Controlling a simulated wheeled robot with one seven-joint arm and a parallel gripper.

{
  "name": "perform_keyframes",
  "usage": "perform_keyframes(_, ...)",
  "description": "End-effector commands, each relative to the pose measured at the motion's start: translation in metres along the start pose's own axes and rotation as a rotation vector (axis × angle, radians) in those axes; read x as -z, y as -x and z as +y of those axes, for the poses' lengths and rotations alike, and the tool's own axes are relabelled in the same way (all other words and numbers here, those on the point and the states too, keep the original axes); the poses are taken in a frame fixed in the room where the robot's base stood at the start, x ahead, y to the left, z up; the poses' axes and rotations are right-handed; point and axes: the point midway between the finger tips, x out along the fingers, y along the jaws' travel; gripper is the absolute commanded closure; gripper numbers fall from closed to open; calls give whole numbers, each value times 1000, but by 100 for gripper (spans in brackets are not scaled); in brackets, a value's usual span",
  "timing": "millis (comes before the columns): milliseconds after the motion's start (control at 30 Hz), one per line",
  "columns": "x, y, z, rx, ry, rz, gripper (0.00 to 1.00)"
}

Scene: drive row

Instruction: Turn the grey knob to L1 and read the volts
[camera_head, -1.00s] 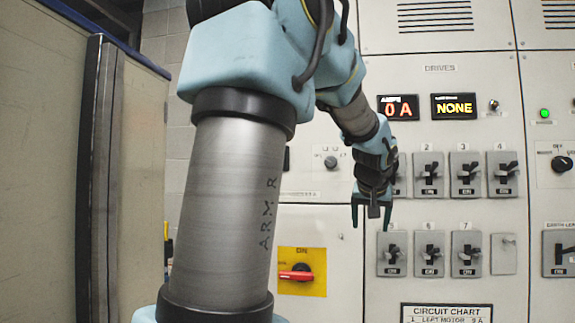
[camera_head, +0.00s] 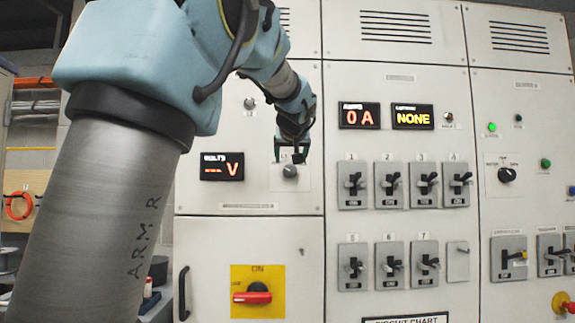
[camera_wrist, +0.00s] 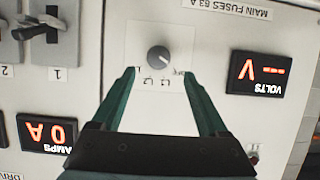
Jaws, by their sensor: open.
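The grey knob (camera_head: 290,171) sits on a pale plate on the left upper panel. It also shows in the wrist view (camera_wrist: 158,58), where the picture is upside down. Small position labels lie around it, too small to read surely, and I cannot tell which one it points at. The volts display (camera_head: 222,167) left of the knob shows dashes and a V, and so does its wrist view (camera_wrist: 262,73). My gripper (camera_head: 291,156) is open in front of the panel just above the knob. In the wrist view its green fingers (camera_wrist: 159,73) point toward the knob, one to each side, with nothing between them.
The amps display (camera_head: 360,116) reads 0 A and the display beside it (camera_head: 412,117) reads NONE. Several breaker switches (camera_head: 388,185) stand in rows to the right. A red handle on a yellow plate (camera_head: 258,292) is below the knob. A black door handle (camera_head: 184,293) sticks out at lower left.

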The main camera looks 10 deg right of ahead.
Motion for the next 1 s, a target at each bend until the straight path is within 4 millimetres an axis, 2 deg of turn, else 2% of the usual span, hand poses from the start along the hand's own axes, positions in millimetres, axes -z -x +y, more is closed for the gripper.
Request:
perform_keyframes(600,2,-67,-1,3,-2,-1,23)
perform_keyframes(800,0,-78,0,1,0,-1,23)
perform_keyframes(1000,0,-80,0,0,0,0,23)
